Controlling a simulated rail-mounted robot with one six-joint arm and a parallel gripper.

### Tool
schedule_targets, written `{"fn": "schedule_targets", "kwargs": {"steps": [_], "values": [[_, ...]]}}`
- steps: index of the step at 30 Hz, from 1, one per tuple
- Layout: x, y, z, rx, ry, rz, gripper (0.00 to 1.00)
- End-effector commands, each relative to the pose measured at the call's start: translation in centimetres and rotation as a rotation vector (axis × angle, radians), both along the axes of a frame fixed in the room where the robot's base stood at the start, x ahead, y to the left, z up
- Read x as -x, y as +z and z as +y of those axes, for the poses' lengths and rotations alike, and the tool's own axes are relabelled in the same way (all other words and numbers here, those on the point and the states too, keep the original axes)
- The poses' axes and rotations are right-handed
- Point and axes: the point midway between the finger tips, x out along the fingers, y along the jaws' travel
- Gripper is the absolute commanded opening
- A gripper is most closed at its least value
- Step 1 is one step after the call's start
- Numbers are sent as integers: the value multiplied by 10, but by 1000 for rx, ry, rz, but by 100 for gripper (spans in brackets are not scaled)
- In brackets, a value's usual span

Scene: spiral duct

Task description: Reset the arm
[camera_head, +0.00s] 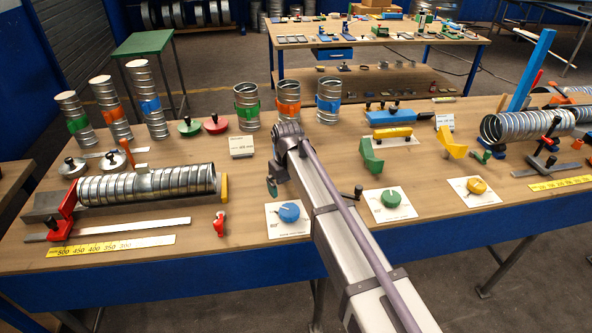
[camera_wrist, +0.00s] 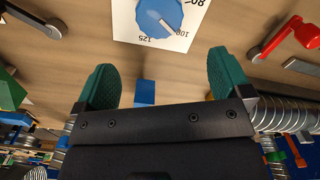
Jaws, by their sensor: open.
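My gripper (camera_wrist: 162,82) shows in the wrist view with its two teal fingers spread wide apart and nothing between them. In the head view my arm reaches over the middle of the bench (camera_head: 130,258), and its far end is near the blue dial (camera_head: 289,213) on a white card. The same blue dial also shows at the top of the wrist view (camera_wrist: 160,16), beyond the fingers and apart from them. Most of the gripper is hidden in the head view by my arm's end joint.
A spiral duct (camera_head: 150,186) lies left in a red clamp (camera_head: 63,208). Banded duct pieces (camera_head: 247,106) stand at the back. A green dial (camera_head: 391,198) and yellow dial (camera_head: 476,186) lie right. Another duct (camera_head: 525,124) lies far right. Bare wood shows at front left.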

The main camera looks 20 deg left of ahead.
Motion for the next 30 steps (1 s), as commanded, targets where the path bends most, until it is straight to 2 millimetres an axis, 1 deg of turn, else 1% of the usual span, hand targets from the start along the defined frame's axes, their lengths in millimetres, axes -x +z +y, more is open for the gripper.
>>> {"fn": "schedule_targets", "kwargs": {"steps": [4,5,6,7,8,9,11,12,14,15,18,20,21,24,30], "values": [[0,0,0,0,-29,0,96],[8,0,-5,0,-53,0,96],[24,0,-17,0,-80,0,96],[37,0,-31,1,-109,1,96],[46,0,-50,1,-146,0,96],[57,0,-81,1,-205,0,96],[76,-1,-135,1,-308,0,96],[91,-1,-172,1,-381,0,96],[113,-1,-227,1,-494,0,96],[129,-1,-261,1,-565,0,96],[164,-2,-328,2,-714,0,96],[178,-2,-357,2,-779,0,96],[180,-2,-372,2,-816,0,96],[176,-2,-390,2,-860,0,96],[175,-2,-392,2,-862,0,96]]}}
